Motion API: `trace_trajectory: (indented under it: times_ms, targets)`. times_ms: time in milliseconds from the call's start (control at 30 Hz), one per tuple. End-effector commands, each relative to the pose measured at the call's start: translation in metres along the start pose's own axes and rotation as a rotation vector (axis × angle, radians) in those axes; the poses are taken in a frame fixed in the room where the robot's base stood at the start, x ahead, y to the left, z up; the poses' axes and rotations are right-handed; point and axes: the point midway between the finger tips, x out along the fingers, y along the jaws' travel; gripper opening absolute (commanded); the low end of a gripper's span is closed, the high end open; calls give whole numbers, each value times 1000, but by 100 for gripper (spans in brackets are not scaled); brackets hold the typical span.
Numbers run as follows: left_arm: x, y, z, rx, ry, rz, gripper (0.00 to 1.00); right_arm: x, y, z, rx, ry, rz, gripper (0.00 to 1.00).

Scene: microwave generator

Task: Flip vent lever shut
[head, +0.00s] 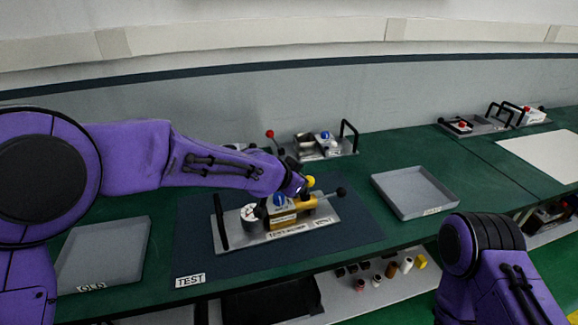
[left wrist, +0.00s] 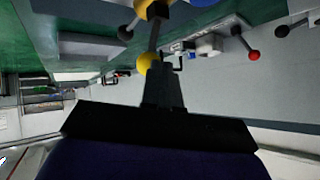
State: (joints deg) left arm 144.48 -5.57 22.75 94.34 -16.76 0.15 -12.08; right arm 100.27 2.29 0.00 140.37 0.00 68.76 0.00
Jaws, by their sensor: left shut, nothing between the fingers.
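The unit (head: 262,235) stands on a dark mat on the green bench, with a round gauge, a blue knob (head: 280,200) and a brass-coloured block. A lever with a black ball knob (head: 341,191) sticks out at its right. A yellow ball knob (head: 310,181) shows at the unit's top, beside my left gripper (head: 299,188). In the left wrist view, my left gripper (left wrist: 163,82) is shut and empty, its tips close to the yellow ball (left wrist: 148,63) on a grey rod; contact is unclear. Which lever is the vent lever cannot be told. My right gripper is out of view.
A grey tray (head: 414,168) lies to the right and another (head: 83,283) to the left. A second unit (head: 325,155) stands behind, near a red-knobbed lever (head: 270,134). More units (head: 490,123) stand at the far right. A shelf below holds several small parts.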

Motion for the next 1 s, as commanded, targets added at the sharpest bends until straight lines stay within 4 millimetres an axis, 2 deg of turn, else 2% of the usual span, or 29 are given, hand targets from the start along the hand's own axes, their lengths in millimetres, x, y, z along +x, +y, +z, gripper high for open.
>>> trace_trajectory:
  times_ms: [333,700,833,967,1000]
  targets:
    - [-10,-3,-12,1,-1,1,0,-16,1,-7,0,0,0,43]
    - [-10,-4,-13,2,0,3,0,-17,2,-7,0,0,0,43]
    - [-19,-16,-16,0,1,3,0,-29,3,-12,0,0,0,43]
    - [-35,-41,-18,-2,2,4,0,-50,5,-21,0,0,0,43]
    - [-40,-36,-10,4,4,3,0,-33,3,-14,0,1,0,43]
